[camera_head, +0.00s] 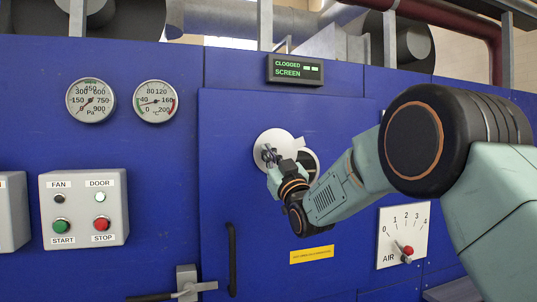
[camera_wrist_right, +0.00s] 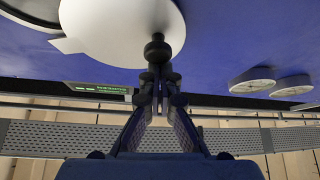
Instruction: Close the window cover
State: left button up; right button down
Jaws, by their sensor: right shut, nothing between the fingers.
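The window cover is a pale round disc (camera_head: 268,141) on the blue door. A dark round window (camera_head: 312,167) in a light ring shows partly to its lower right, beside the disc and behind my gripper. In the right wrist view the disc (camera_wrist_right: 115,22) fills the top, with a black knob (camera_wrist_right: 157,47) near its edge. My right gripper (camera_head: 268,156) is in front of the disc. Its fingers (camera_wrist_right: 157,78) are shut and empty, right at the knob; I cannot tell whether they touch it. My left gripper is not in view.
The door (camera_head: 255,230) has a black vertical handle (camera_head: 232,258) and a latch lever (camera_head: 190,286) at lower left. A lit display (camera_head: 295,70) sits above. An air lever (camera_head: 404,250) is at right, below my arm. A button box (camera_head: 84,208) is at left.

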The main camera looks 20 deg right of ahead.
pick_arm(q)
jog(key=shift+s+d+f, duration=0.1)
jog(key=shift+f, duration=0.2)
pick_arm(e)
jog(key=shift+s+d+f+n, duration=0.15)
jog(key=shift+d+f+n, duration=0.1)
jog(key=shift+n, duration=0.25)
pick_arm(q)
jog(key=shift+b, duration=0.3)
pick_arm(e)
jog(key=shift+y, duration=0.4)
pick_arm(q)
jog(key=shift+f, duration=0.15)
pick_arm(e)
jog(key=shift+d+f+n, duration=0.1)
jog(key=shift+f+n, duration=0.05)
jog(key=shift+n, duration=0.15)
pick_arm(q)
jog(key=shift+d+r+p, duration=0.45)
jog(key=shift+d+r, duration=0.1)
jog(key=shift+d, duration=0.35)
pick_arm(e)
jog(key=d+f+n+g+y, duration=0.5)
jog(key=d+f+n+g, duration=0.2)
jog(key=n, duration=0.9)
jog(key=shift+w+d+f+g+y, duration=0.3)
jog(key=shift+d+f, duration=0.1)
jog(key=shift+d, duration=0.85)
jog(key=shift+a, duration=0.1)
